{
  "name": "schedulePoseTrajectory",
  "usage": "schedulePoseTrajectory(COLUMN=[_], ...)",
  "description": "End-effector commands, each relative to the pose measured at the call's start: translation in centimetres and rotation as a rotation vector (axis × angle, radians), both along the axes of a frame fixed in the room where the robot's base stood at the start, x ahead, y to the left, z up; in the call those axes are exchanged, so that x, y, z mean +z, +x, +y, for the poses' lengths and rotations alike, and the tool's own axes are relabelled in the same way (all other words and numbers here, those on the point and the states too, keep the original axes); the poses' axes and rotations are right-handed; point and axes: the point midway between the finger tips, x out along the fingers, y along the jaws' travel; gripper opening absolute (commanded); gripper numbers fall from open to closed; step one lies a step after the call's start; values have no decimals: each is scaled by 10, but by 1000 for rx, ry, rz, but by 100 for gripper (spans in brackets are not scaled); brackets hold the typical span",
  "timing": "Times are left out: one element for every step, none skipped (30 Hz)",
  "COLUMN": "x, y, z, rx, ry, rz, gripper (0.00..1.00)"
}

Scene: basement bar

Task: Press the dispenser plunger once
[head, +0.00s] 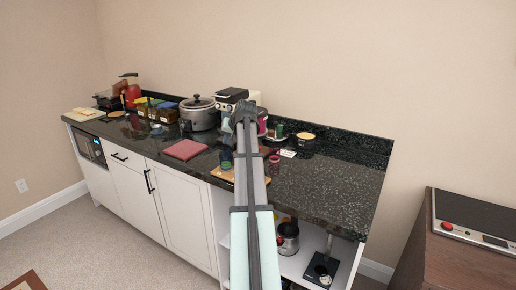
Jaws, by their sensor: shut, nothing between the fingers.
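My gripper (243,110) is at the far end of my arm, over the middle of the dark counter. Its fingers are small in this view and look closed, with nothing seen in them. A red container with a brownish top (131,92) stands at the counter's far left end and may be the dispenser, but I cannot make out a plunger on it. A pink-red item (262,124) shows just right of the gripper, partly hidden by it, and I cannot tell what it is. My gripper is well to the right of the red container.
The dark stone counter (322,182) has free room at right front. A grey pot with a lid (198,113), a coffee machine (228,97), a reddish board (185,149) and several jars crowd its back and middle. A brown cabinet (465,255) stands at right.

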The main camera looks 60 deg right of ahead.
Motion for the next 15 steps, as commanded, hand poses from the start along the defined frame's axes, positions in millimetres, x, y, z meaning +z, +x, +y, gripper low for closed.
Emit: schedulePoseTrajectory(x=[13,19,27,32,37,42,46,49,53,56,58,61,62,64,65], y=[-10,-16,-23,-30,-35,-43,-48,-53,-60,-64,-68,-72,-76,-79,-81], z=[-18,-27,-37,-45,-53,-62,-69,-75,-82,-87,-91,-97,-100,-103,-106], rx=[-29,-43,-63,-79,-94,-113,-125,-138,-155,-166,-174,-185,-193,-198,-206], ry=[2,5,9,12,17,24,28,32,38,42,45,50,53,55,58], rz=[-17,-27,-41,-51,-60,-72,-81,-89,-98,-105,-110,-118,-123,-127,-131], gripper=[0,0,0,0,0,0,0,0,0,0,0,0,0,0,0])
